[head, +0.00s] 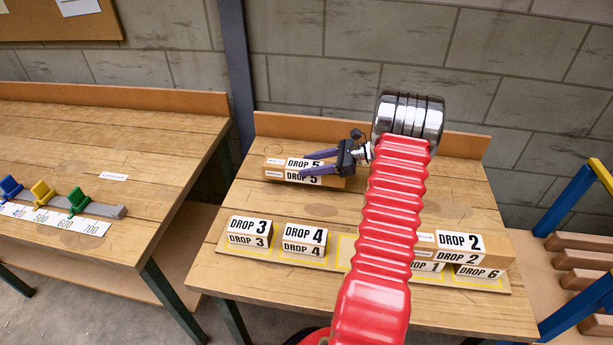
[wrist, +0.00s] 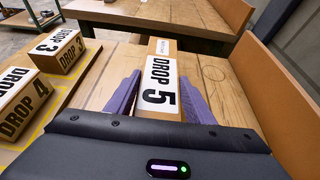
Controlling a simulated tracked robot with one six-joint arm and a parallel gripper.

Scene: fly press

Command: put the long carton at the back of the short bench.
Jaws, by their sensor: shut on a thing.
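The long carton, marked DROP 5 (head: 274,171), is at the back left of the short bench (head: 262,200), lying lengthwise a little in front of the bench's back board. My gripper (head: 303,165) reaches it from the right, with its purple fingers along the carton's two long sides. In the wrist view the carton (wrist: 158,112) lies between the two fingers, and my gripper (wrist: 160,78) is shut on it. The carton looks level and at or very near the bench top. Its underside is hidden, so I cannot tell whether it touches.
Cartons DROP 3 (head: 248,231) and DROP 4 (head: 304,240) stand on a yellow-marked board at the front. DROP 2 (head: 459,243), DROP 1 (head: 428,267) and DROP 6 (head: 478,271) are at the right. A longer bench (head: 120,135) stands left, beyond a gap. Bare wood lies mid-bench.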

